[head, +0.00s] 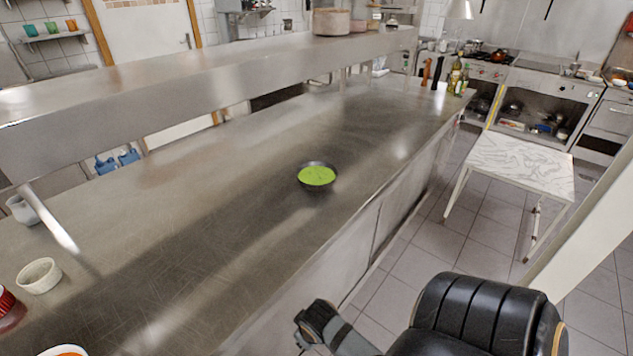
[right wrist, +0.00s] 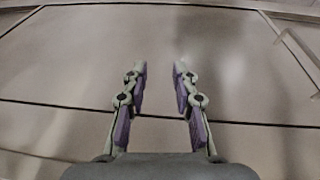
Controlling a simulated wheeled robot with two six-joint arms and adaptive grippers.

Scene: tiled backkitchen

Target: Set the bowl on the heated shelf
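A small dark bowl (head: 317,164) with bright green contents stands upright on the steel counter (head: 230,215), near the middle of its length. A long steel shelf (head: 220,85), likely the heated shelf, runs above the back of the counter. My right gripper (right wrist: 160,68) is open and empty in the right wrist view, with floor tiles behind its fingers. The bowl is not in that view. Part of my arm shows at the bottom of the head view, beside the counter, but its fingers are hidden. My left gripper is not in view.
A pot (head: 331,22) sits on the shelf's far end. A white ramekin (head: 39,276) and a red object (head: 8,308) stand at the counter's left. Bottles (head: 458,78) stand at its far end. A marble-topped table (head: 521,165) is to the right. The counter around the bowl is clear.

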